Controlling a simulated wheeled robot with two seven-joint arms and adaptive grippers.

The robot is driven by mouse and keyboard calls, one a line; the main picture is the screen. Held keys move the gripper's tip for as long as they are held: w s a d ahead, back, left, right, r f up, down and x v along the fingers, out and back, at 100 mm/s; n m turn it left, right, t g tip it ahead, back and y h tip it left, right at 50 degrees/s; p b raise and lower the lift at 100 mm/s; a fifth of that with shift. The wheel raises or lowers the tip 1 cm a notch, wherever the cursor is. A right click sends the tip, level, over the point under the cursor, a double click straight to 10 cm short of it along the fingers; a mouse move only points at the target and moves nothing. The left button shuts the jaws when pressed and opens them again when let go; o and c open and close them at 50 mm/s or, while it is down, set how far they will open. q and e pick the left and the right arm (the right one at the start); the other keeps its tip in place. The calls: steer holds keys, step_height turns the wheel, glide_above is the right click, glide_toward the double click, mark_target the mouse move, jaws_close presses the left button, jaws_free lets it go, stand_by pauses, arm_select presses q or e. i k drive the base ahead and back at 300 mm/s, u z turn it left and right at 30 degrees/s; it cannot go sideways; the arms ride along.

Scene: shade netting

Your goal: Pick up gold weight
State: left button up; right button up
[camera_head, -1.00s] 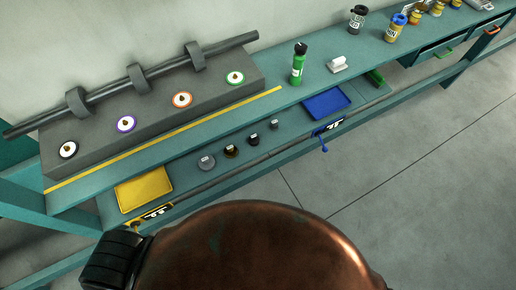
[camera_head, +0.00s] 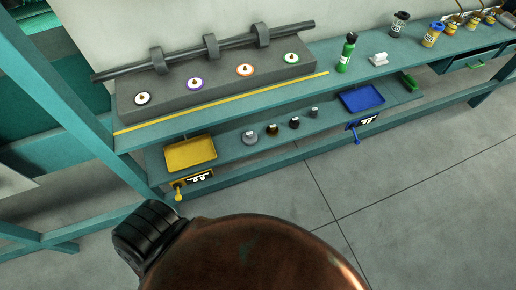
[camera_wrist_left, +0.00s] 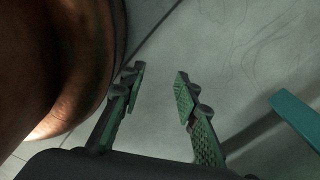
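Several small weights stand in a row on the lower shelf in the head view. The brownish one, second from the left, looks like the gold weight (camera_head: 272,130). A silver weight (camera_head: 249,138) is left of it, and a dark weight (camera_head: 294,123) and a grey weight (camera_head: 314,113) are right of it. In the left wrist view my left gripper (camera_wrist_left: 160,84) has its fingers apart with nothing between them, above bare floor. The weights do not show in that view. My right gripper is not in view.
A yellow tray (camera_head: 190,153) and a blue tray (camera_head: 362,99) flank the weights. The upper shelf carries a grey block (camera_head: 220,90) with coloured discs, a green bottle (camera_head: 346,54) and jars. A teal post (camera_head: 62,82) stands at left. The floor (camera_head: 400,200) in front is clear.

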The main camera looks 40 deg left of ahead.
mark_target(273, 130)
steer(key=k, duration=0.35)
steer(key=u, duration=0.8)
